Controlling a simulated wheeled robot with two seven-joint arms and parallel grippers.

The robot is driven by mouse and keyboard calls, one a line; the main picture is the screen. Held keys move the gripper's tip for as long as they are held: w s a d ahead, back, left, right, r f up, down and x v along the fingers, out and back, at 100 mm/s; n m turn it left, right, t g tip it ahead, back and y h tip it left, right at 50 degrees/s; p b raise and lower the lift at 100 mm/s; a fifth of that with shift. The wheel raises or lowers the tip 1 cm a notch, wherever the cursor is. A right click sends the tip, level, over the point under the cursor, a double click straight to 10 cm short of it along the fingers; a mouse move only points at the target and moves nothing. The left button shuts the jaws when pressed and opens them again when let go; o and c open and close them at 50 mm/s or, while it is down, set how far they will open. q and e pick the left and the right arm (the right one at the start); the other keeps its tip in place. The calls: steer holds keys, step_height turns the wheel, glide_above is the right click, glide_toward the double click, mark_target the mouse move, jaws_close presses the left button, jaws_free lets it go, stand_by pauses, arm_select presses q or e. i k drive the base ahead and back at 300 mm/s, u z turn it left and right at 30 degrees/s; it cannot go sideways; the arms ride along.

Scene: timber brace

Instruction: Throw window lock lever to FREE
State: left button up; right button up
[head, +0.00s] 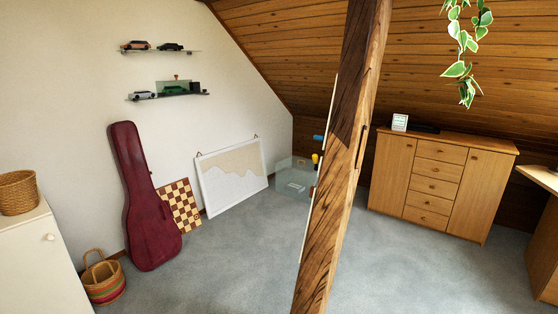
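No window and no lever that I can clearly tell as a window lock lever show in the head view. A slanted timber brace (344,165) crosses the middle of the view. At its left edge are a small blue piece (318,138) and a small yellow piece (315,158), partly hidden by the timber. I cannot tell what they are or whether either is a lever. A pale, see-through panel or box (290,186) with a white mark sits behind and left of the brace. Neither of my grippers is in view.
A wooden cabinet (438,180) stands right of the brace; a desk (540,230) is at the right edge. A red guitar case (142,200), chessboard (180,206) and framed board (232,177) lean on the left wall. Grey floor (235,265) is open in front.

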mark_target(315, 156)
steer(key=u, duration=0.65)
steer(key=i, duration=3.45)
steer(key=z, duration=2)
